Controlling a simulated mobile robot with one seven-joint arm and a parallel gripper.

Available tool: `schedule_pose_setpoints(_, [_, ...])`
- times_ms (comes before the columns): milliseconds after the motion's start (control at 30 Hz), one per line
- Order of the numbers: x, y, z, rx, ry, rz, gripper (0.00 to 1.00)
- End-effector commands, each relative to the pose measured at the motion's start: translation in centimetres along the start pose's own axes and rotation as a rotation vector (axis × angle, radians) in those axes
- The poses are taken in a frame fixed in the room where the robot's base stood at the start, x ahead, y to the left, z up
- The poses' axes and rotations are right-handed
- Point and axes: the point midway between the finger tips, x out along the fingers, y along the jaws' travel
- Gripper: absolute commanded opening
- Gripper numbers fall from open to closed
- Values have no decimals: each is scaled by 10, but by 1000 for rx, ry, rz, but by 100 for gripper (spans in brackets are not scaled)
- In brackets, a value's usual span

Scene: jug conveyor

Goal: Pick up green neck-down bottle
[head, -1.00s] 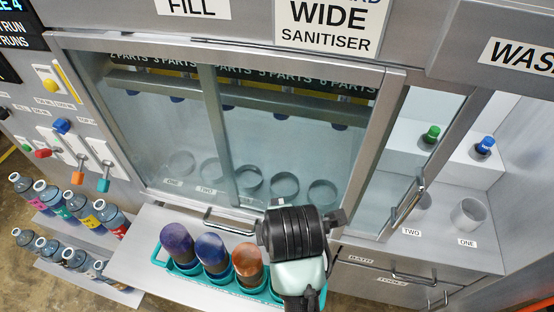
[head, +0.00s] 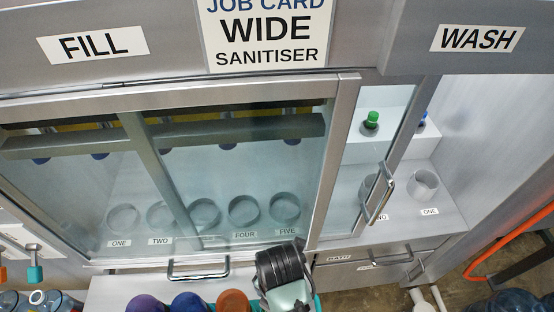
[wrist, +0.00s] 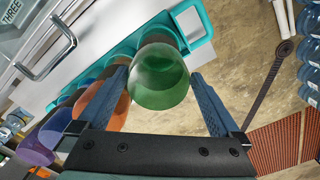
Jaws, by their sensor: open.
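The green neck-down bottle (wrist: 160,82) shows its broad base in the wrist view, at the end of a teal rack (wrist: 196,22). My gripper (wrist: 158,77) is open, with one blue finger on each side of the bottle near its base. I cannot tell whether either finger touches it. In the head view my gripper (head: 284,268) is at the bottom edge, right of the middle, and hides the green bottle.
An orange bottle (wrist: 108,108) stands close beside the left finger, and a purple bottle (wrist: 38,142) is farther along the rack. A cabinet handle (head: 198,270) lies behind the rack. Bare floor (wrist: 240,75) is to the right.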

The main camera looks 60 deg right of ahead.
Motion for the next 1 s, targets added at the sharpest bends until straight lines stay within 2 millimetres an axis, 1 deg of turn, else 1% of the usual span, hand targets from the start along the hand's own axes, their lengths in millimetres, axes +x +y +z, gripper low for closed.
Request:
schedule_pose_setpoints(167, [11,0,0,1,2,-3,100])
schedule_pose_setpoints(400, [42,2,1,2,2,-3,100])
schedule_pose_setpoints(500, [51,2,2,1,1,-1,100])
schedule_pose_setpoints(600, [55,2,2,1,0,0,100])
schedule_pose_setpoints(767, [55,2,2,1,-1,0,100])
schedule_pose_setpoints(800, [55,2,2,1,-1,0,98])
schedule_pose_setpoints(833, [55,2,2,1,-1,0,93])
schedule_pose_setpoints(967, [55,2,2,1,-1,0,69])
schedule_pose_setpoints(1000, [55,2,2,1,-1,1,62])
